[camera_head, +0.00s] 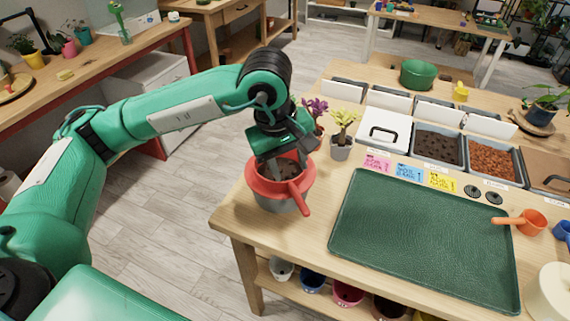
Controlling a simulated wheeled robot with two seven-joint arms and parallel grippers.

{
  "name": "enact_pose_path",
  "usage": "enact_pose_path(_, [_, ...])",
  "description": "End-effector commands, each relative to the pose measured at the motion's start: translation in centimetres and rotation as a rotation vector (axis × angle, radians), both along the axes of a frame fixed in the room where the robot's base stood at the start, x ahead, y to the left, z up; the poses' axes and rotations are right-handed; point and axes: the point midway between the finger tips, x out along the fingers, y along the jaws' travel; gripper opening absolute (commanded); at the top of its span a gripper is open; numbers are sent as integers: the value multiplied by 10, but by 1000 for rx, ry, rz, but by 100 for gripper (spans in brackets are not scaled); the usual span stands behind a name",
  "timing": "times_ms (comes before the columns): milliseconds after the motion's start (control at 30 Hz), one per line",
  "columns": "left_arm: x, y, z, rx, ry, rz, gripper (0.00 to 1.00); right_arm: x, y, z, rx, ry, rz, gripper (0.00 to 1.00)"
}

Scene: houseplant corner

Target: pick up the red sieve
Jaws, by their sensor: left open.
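The red sieve (304,196) sits on top of a grey pot (275,205) at the table's near left corner, its handle pointing down and to the right. Brown material shows inside the sieve's bowl. My left gripper (280,160) is open, pointing down over the sieve, with its fingers at the far left part of the sieve's bowl. I cannot tell whether the fingers touch the rim. My right gripper is not in view.
Two small potted plants, one yellow (342,127) and one purple (314,108), stand close behind the sieve. A green mat (430,235) lies to the right, with an orange scoop (530,222) at its edge. Soil bins (437,145) line the back.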

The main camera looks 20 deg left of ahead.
Motion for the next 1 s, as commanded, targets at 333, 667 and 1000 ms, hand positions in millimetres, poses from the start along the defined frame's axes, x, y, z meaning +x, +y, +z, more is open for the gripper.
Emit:
enact_pose_path(333, [8,-10,-63,-4,7,-2,41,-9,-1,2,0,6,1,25])
enact_pose_path(667, [14,-14,-91,-3,8,0,41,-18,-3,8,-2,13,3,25])
enact_pose_path(1000, [21,-18,-126,-5,4,-1,41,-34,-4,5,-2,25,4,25])
